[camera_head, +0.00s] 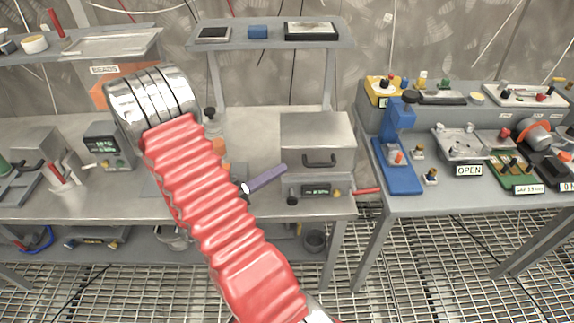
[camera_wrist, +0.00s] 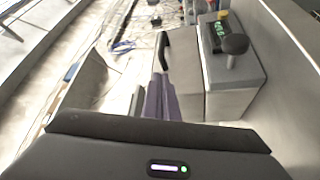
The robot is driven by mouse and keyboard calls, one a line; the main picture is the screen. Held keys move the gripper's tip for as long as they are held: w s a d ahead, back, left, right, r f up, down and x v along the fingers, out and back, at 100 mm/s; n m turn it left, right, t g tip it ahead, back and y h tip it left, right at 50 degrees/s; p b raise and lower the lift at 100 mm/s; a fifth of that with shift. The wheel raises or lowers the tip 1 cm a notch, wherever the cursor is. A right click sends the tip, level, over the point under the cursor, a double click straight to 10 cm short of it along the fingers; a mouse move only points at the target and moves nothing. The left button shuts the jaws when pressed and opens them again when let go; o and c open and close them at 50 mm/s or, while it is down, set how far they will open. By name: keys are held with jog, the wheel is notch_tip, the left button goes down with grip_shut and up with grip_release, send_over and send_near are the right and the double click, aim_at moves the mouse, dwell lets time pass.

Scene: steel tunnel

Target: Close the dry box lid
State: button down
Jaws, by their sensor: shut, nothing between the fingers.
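The dry box is most likely the grey metal box (camera_head: 318,128) on the middle bench, with a dark handle (camera_head: 319,160) on its front face. I cannot tell for sure how far its lid is open. My gripper (camera_head: 284,168) has purple fingers, shut and empty, just left of the box and pointing towards it. In the wrist view, my gripper (camera_wrist: 160,78) shows as purple fingers beside a grey panel (camera_wrist: 185,85) with a black handle (camera_wrist: 164,50). Whether the fingers touch the panel is unclear.
A unit with a green display (camera_head: 318,191) sits below the handle, with a red-handled tool (camera_head: 367,190) to its right. Bottles (camera_head: 211,122) stand behind my red arm. A blue press (camera_head: 397,150) and several devices fill the right bench.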

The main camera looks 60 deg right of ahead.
jog(key=v, duration=0.7)
jog(key=shift+a+r, duration=0.15)
jog(key=shift+a, duration=0.3)
jog(key=s+a+f+n+g+y, duration=0.1)
jog(key=s+a+f+n+y, duration=0.3)
jog(key=s+f+n+y, duration=0.15)
jog(key=a+n+t+y, duration=0.2)
jog(key=a+t+y, duration=0.1)
jog(key=a+y, duration=0.5)
jog(key=w+a+r+n+t+y, duration=0.1)
jog(key=w+a+r+t, duration=0.2)
jog(key=a+r+t, duration=0.15)
jog(key=w+a+r+n+t+y, duration=0.1)
jog(key=w+a+r+t+y, duration=0.1)
jog(key=w+a+r+t, duration=0.3)
jog(key=s+a+r+t, duration=0.1)
jog(key=a+r+t, duration=0.3)
jog(key=r, duration=0.6)
jog(key=a+y, duration=0.1)
jog(key=a, duration=0.1)
jog(key=shift+s+a+r+n+t, duration=0.25)
jog(key=shift+a+r+n+t, duration=0.05)
jog(key=shift+a+n+t, duration=0.1)
